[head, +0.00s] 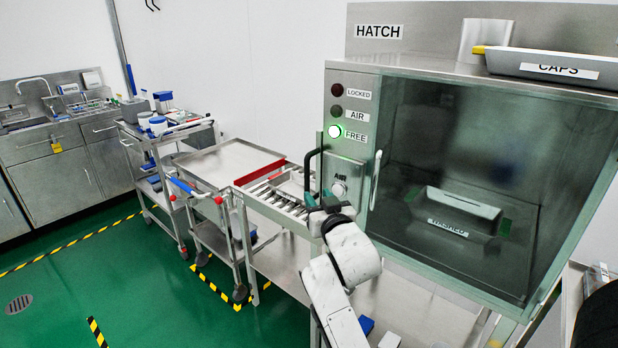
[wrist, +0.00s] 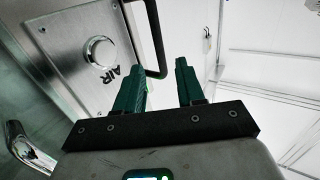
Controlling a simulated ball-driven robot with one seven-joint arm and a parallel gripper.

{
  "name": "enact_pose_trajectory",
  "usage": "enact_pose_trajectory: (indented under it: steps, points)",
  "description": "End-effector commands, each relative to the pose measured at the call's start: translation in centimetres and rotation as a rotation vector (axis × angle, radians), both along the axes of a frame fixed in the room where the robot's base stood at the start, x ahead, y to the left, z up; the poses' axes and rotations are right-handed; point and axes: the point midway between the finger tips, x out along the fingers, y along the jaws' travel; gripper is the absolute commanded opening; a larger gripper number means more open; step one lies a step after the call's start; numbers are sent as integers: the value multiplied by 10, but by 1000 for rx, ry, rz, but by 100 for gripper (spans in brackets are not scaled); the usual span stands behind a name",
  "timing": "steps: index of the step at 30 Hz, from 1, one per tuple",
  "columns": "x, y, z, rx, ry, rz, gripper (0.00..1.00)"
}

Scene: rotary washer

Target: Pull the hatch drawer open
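The hatch (head: 350,75) is a steel cabinet with a glass front. A black bar handle (head: 308,172) stands out from its left side, above the roller track. I cannot make out the drawer's own edges or any gap. My gripper (head: 322,202) is at the lower end of this handle, in front of the AIR button. In the wrist view my gripper (wrist: 159,64) is open, with two green fingers apart. The lower bend of the black handle (wrist: 156,72) shows between and beyond the fingers. I cannot tell whether they touch it.
The round AIR button (wrist: 101,51) is beside the fingers. The glass door has a vertical handle (head: 376,180). A roller track (head: 283,196) with a red strip leads left to a steel table (head: 228,160). Trolleys stand further left.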

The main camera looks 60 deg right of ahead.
Motion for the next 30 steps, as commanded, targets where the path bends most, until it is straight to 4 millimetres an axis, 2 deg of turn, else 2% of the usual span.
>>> enact_pose_trajectory:
  steps: [5, 18, 24, 30]
  points:
    - [7, -12, 7, -12, -16, -7, 38]
    - [58, -67, 6, -10, -14, -5, 38]
    - [70, -79, 5, -10, -14, -3, 38]
    - [73, -82, 4, -10, -14, -3, 38]
